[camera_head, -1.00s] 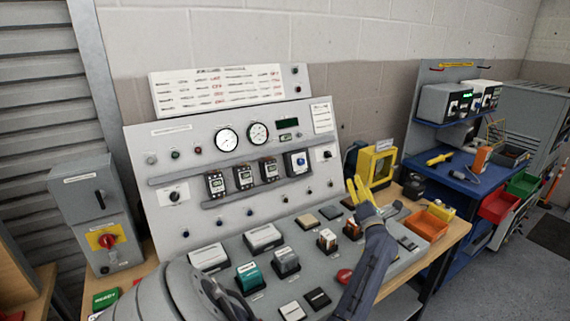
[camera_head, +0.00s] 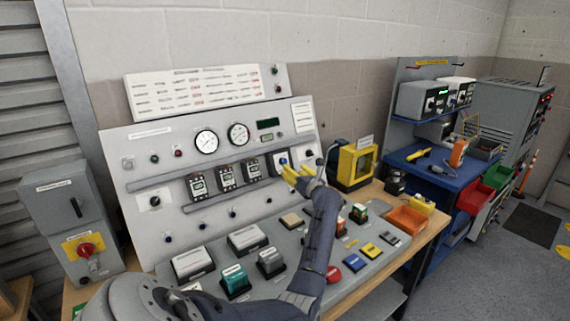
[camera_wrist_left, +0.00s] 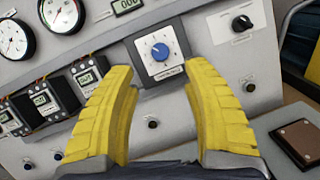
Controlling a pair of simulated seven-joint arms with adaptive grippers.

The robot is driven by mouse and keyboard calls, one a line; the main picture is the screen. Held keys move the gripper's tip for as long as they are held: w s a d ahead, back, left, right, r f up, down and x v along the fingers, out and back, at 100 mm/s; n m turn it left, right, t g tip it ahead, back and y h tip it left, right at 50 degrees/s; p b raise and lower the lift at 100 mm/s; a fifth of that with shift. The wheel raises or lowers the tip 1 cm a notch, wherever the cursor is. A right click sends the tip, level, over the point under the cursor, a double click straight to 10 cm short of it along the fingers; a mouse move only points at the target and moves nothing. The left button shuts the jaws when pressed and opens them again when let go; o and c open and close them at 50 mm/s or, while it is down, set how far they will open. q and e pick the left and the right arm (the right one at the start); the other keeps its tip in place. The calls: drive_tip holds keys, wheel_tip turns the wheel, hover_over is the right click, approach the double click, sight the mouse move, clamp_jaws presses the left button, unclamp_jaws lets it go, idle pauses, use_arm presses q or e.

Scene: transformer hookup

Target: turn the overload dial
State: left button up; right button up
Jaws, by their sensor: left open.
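The overload dial (camera_head: 283,161) is a blue knob on a pale square plate, set in the sloped grey panel (camera_head: 150,215). In the left wrist view the dial (camera_wrist_left: 160,51) is in full sight, with a white pointer mark and a scale around it. My left gripper (camera_head: 297,179) has yellow fingers and is open and empty in front of the panel, just below and right of the dial in the head view. In the left wrist view its fingertips (camera_wrist_left: 160,70) lie either side of the dial's plate, apart from the knob. My right gripper is not in view.
Several relay modules (camera_head: 226,179) sit left of the dial. A black knob (camera_wrist_left: 241,23) is to its right. Below, the bench deck holds several blocks, a teal one (camera_head: 235,280) among them. A yellow-framed box (camera_head: 355,164) and an orange bin (camera_head: 407,220) stand at the right.

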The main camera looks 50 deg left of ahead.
sight(284, 161)
use_arm(q)
drive_tip(key=x, duration=0.8)
drive_tip(key=shift+a, duration=0.1)
clamp_jaws()
idle(0.4)
drive_tip(key=shift+r, duration=0.1)
